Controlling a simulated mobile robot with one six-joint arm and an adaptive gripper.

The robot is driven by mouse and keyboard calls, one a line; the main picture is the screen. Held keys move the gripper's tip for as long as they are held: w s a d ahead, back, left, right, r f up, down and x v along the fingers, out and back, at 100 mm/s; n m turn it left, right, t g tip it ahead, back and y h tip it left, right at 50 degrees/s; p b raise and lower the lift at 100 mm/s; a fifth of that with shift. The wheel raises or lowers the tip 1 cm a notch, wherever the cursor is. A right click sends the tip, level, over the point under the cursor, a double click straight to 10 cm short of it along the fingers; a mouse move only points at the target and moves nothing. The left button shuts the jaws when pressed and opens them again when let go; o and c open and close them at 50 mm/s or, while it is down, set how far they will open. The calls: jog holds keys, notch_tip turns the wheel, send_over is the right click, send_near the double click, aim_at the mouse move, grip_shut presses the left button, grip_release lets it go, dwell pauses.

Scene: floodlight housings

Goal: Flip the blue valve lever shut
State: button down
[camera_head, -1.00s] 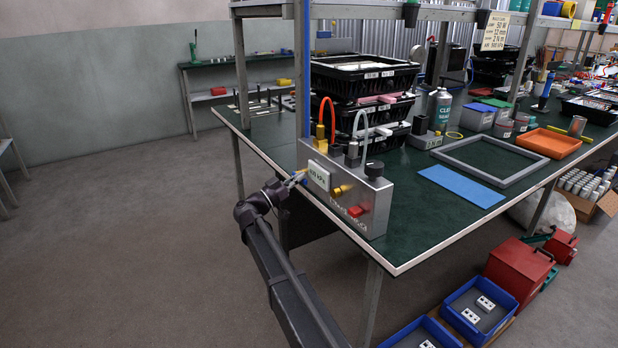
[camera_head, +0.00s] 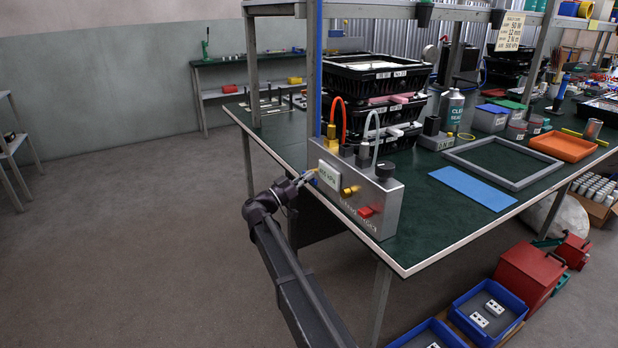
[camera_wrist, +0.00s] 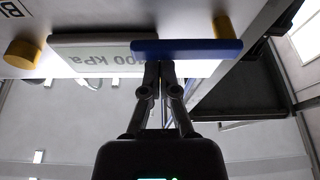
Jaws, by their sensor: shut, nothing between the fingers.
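In the head view my gripper (camera_head: 306,178) is at the left end of the grey valve box (camera_head: 388,212), beside the display (camera_head: 328,178). The lever is mostly hidden or too small there.
The box stands on the green bench's (camera_head: 420,245) front left corner. A yellow knob (camera_wrist: 22,51) sits left of the display in the wrist view. A red switch (camera_head: 366,211) and black knob (camera_head: 384,170) are on the box. Open floor (camera_head: 130,250) lies left.

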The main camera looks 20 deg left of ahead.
jog(key=shift+a+r+p, duration=0.1)
jog(key=shift+r+p, duration=1.65)
jog(key=shift+r, duration=0.2)
jog(key=b+v, duration=0.3)
jog(key=v, duration=0.7)
jog(key=shift+f+b, duration=0.2)
jog(key=shift+b, duration=0.15)
jog(key=shift+w+a, duration=0.1)
